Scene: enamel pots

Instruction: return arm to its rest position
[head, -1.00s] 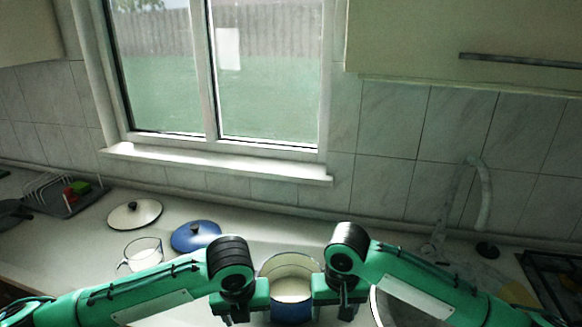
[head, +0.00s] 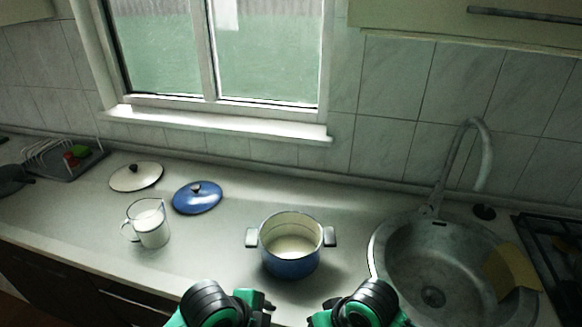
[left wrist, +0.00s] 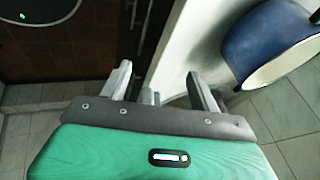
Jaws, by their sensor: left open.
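My left gripper (left wrist: 157,72) is open and empty in the left wrist view, beside the counter's front edge. In the head view, my left gripper (head: 256,305) is at the bottom edge, in front of the blue enamel pot and partly cut off. My right gripper (head: 322,309) is also at the bottom edge, apart from the pot; its fingers are not clear. The blue pot (head: 290,264) stands upright and uncovered on the counter, with a pale interior and two side handles. It also shows in the left wrist view (left wrist: 250,42), apart from the left fingers.
A glass measuring jug (head: 152,230) with white contents, a blue lid (head: 197,199) and a cream lid (head: 136,177) are on the counter (head: 190,262). A sink (head: 400,262) with a tall tap (head: 486,160) is on the right. A dish rack (head: 60,165) is at the far left.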

